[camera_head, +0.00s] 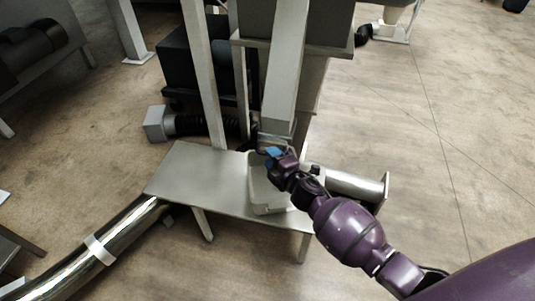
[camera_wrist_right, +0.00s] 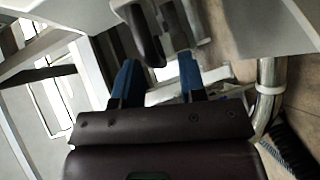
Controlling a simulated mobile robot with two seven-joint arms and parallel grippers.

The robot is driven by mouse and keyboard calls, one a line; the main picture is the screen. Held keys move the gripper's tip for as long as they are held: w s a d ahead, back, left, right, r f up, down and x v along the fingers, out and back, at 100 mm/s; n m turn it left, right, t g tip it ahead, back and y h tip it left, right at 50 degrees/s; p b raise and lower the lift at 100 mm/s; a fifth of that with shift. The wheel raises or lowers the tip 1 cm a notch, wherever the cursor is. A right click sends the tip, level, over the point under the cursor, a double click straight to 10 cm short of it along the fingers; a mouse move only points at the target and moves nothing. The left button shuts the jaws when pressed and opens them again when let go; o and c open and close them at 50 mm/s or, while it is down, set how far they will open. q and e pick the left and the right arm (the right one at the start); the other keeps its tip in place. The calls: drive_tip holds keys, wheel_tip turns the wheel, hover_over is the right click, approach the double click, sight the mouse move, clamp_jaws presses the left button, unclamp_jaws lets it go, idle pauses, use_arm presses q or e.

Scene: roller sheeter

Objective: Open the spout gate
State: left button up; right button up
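The grey spout (camera_head: 287,75) comes down from the machine and ends above a pale tray (camera_head: 262,207) on a metal table. My right gripper (camera_head: 273,153), with blue fingertips, is at the spout's lower end, above the tray. In the right wrist view its two fingers (camera_wrist_right: 158,76) stand apart. A dark rounded handle (camera_wrist_right: 143,36) lies just beyond and partly between the fingertips, seemingly on the spout gate; nothing is clearly gripped. The gate plate itself is mostly hidden behind my gripper in the head view, so its position is unclear. My left gripper is out of view.
The metal table (camera_head: 195,180) carries the tray. A shiny pipe (camera_head: 357,186) lies right of the tray, near my right arm. A large steel pipe (camera_head: 95,255) runs at lower left. Upright posts (camera_head: 203,75) stand left of the spout. Floor at right is clear.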

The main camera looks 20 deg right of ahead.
drive_tip(key=shift+x, duration=1.2)
clamp_jaws()
